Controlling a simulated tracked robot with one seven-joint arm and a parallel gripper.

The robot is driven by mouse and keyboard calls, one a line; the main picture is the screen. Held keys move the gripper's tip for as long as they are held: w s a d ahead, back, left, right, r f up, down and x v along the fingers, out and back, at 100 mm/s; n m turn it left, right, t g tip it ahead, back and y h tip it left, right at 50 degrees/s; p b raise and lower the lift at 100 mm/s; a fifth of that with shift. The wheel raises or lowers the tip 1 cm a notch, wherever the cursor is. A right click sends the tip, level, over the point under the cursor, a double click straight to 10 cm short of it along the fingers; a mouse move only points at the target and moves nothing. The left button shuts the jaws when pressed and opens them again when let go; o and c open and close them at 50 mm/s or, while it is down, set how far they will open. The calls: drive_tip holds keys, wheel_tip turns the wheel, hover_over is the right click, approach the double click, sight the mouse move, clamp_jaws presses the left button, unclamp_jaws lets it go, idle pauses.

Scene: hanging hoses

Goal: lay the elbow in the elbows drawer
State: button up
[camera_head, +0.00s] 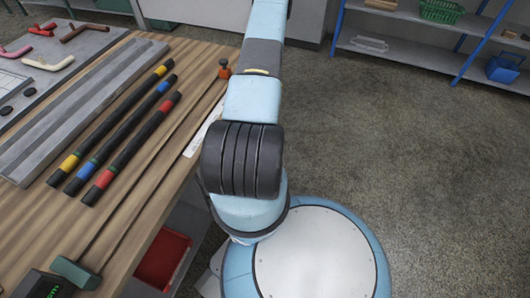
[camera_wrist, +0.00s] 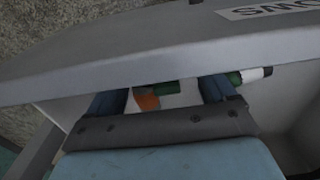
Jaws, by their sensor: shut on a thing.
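My gripper (camera_wrist: 165,96) is seen only in the wrist view; its two dark blue fingers reach past the grey wall of the elbows drawer (camera_wrist: 110,58). The wall carries a white label (camera_wrist: 268,10), upside down and cut off, ending in "OWS". Between the fingers is the elbow (camera_wrist: 170,90), of which orange and green parts show; my gripper is shut on it. A green and white piece (camera_wrist: 255,74) shows just right of the right finger; I cannot tell whether it belongs to the held elbow. The drawer's pale inside (camera_wrist: 270,115) shows partly, and my wrist hides much of it.
In the head view, a wooden bench (camera_head: 190,85) at left carries several banded black hoses (camera_head: 125,130), grey rails (camera_head: 70,110) and coloured elbows (camera_head: 80,32) on a board. A red bin (camera_head: 163,260) is below the bench. Blue-post shelves (camera_head: 425,45) stand at back right; the floor between is clear.

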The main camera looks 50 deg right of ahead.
drive_tip(key=shift+f, duration=1.1)
drive_tip(key=o, duration=0.9)
drive_tip(key=shift+f, duration=0.1)
drive_tip(key=shift+c, duration=0.2)
wheel_tip(320, 180, up, 12)
drive_tip(key=shift+s, duration=0.1)
